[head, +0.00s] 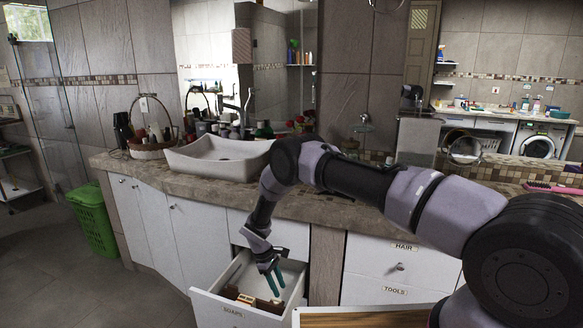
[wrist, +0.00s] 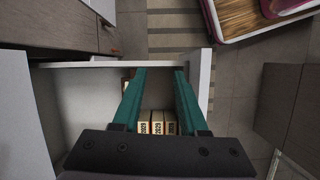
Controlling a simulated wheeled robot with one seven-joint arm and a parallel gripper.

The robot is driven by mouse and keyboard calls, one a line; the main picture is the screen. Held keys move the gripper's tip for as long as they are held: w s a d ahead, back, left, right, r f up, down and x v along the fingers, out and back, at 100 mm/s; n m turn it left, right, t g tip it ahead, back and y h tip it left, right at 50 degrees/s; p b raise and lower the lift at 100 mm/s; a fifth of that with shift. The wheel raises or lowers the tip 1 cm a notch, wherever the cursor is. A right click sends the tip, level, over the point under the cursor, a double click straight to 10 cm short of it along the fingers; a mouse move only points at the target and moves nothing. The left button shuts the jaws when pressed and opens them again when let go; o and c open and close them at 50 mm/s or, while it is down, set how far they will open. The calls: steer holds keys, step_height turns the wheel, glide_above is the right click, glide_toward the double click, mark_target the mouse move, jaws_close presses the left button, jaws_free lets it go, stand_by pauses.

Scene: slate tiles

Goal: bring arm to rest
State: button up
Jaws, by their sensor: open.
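My gripper (head: 273,281) has green fingers and hangs over an open drawer (head: 210,306) labelled SOAPS, below the counter. In the wrist view its two fingers (wrist: 158,75) are spread apart with nothing between their tips. Several small labelled soap boxes (wrist: 157,124) lie in the drawer, beneath and between the fingers. They also show in the head view (head: 246,298), near the drawer's front. My arm reaches across from the right, bent downward at the wrist. Part of the drawer's inside is hidden by my gripper.
A stone counter (head: 345,207) with a white basin (head: 218,157) runs behind the drawer. Closed drawers labelled HAIR (head: 404,246) and TOOLS (head: 396,291) are to the right. A green bin (head: 94,218) stands on the floor at left. A wooden-topped surface (head: 360,319) is close in front.

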steer(key=w+d+r+m+t+y, duration=0.1)
steer(key=w+d+r+m+y, duration=0.2)
steer(key=r, duration=1.4)
steer(key=w+d+r+m, duration=0.3)
steer(key=w+d+r, duration=0.15)
steer(key=r, duration=1.35)
steer(key=s+d+r+m+t+y, duration=0.1)
steer(key=s+d+r, duration=0.15)
steer(key=r, duration=0.35)
steer(key=s+d+r+m+t, duration=0.1)
steer(key=d+r+m, duration=0.1)
steer(key=d+r, duration=0.35)
steer(key=s+d+r+m+y, duration=0.1)
steer(key=s+d+r, duration=0.1)
steer(key=r, duration=0.6)
steer(key=s+d+r+m+t, duration=0.2)
steer(key=s+d+r, duration=0.35)
steer(key=s, duration=0.25)
steer(key=s+d+r+m+t, duration=0.1)
steer(key=s+d+r+m, duration=0.1)
steer(key=s+d+r, duration=0.35)
steer(key=s+d+r+m+t, duration=0.1)
steer(key=s+m+t, duration=0.1)
steer(key=s, duration=1)
steer(key=shift+s+m+t+y, duration=0.3)
steer(key=shift+s+m+y, duration=0.1)
steer(key=shift+m, duration=0.2)
